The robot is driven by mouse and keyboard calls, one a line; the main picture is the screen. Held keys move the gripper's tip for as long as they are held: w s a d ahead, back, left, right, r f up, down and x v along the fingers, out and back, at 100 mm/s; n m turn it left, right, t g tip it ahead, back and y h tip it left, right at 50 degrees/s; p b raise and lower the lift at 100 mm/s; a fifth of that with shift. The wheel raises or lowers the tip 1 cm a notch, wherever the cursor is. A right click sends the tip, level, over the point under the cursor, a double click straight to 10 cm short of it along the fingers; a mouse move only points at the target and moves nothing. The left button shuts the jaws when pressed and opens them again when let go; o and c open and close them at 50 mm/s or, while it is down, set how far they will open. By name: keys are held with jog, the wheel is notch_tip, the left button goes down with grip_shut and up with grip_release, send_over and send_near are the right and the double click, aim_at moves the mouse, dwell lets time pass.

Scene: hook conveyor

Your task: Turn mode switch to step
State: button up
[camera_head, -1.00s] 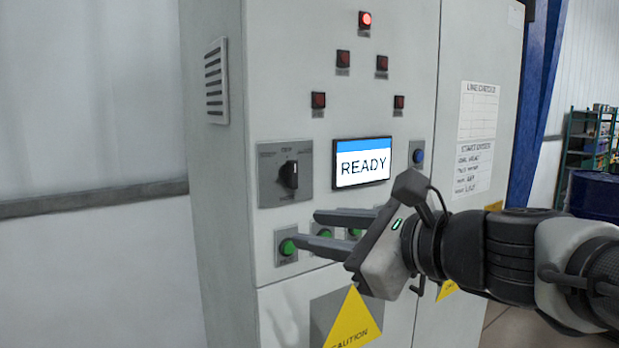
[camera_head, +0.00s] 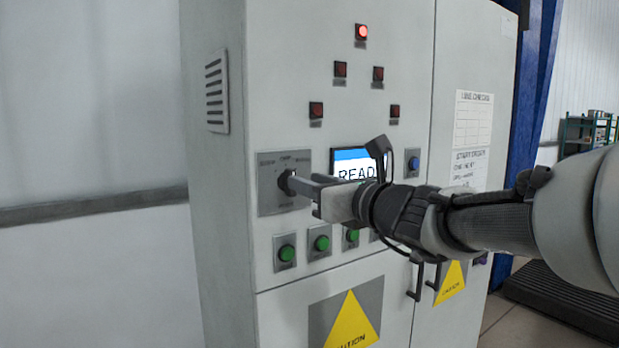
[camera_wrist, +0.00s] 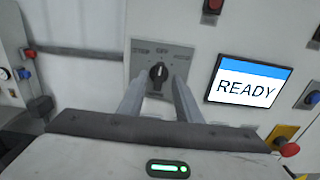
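The mode switch is a black rotary knob (camera_wrist: 158,72) on a grey square plate (camera_head: 267,203) on the cabinet front. In the wrist view its white mark points up towards the middle label; the left label looks like "STEP" and the right one is too blurred to read surely. My gripper (camera_head: 300,184) reaches the knob from the right in the head view and partly hides it. In the wrist view the two fingers (camera_wrist: 160,88) are apart, one on each side below the knob, with a gap between them. I cannot tell whether they touch it.
A screen (camera_wrist: 249,82) reading "READY" is right of the switch. Green buttons (camera_head: 286,253) sit below it. Red lamps are above, the top one (camera_head: 361,32) lit. A blue button (camera_head: 413,163) is right of the screen. Handles (camera_head: 417,282) stick out lower down.

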jog(key=shift+x, duration=2.3)
jog(key=shift+c, duration=0.2)
grip_shut()
